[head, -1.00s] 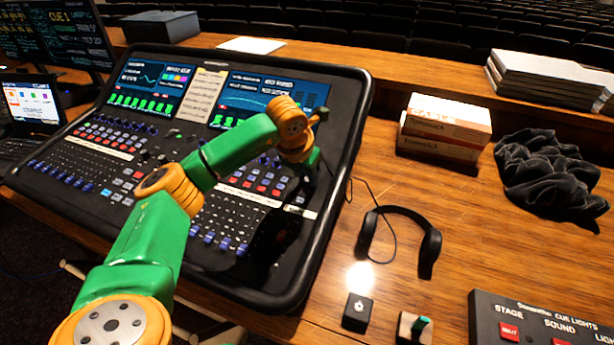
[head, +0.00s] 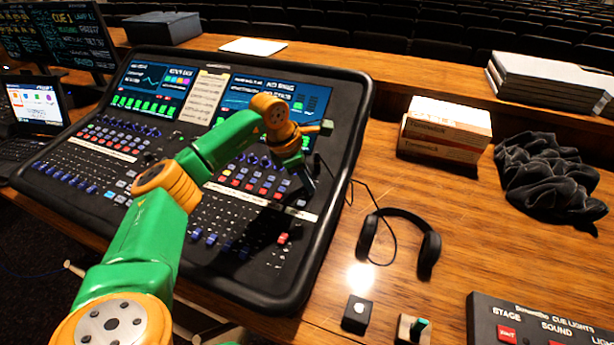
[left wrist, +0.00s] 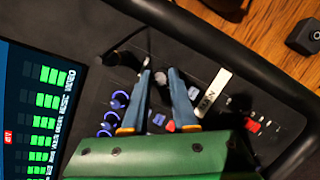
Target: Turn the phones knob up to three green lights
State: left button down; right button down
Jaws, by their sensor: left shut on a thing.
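The mixing desk (head: 345,130) stands tilted on the table in the head view. My left gripper (head: 310,187) reaches down to its right side, near the panel's right edge. In the left wrist view the left gripper's two blue-grey fingers (left wrist: 161,75) are close together, shut on a small greyish knob (left wrist: 160,78), taken to be the phones knob. The knob is mostly hidden between the fingertips, and its label cannot be read. No green lights beside it can be made out. My right gripper is in neither view.
Blue knobs (left wrist: 112,115) stand close beside the fingers, and a screen with green bars (left wrist: 42,110) is at left. Headphones (head: 430,250) with a cable lie right of the desk. A carton (head: 445,125) and dark cloth (head: 550,175) lie farther right.

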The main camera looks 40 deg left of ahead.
pick_arm(q)
jog(key=shift+m, duration=0.7)
jog(key=c, duration=0.7)
grip_release()
jog(key=shift+w, duration=0.1)
jog(key=b+v, duration=0.1)
jog(key=v, duration=0.5)
jog(key=shift+r, duration=0.2)
jog(key=shift+a+r, duration=0.1)
jog(key=shift+r, duration=0.2)
jog(key=shift+r, duration=0.1)
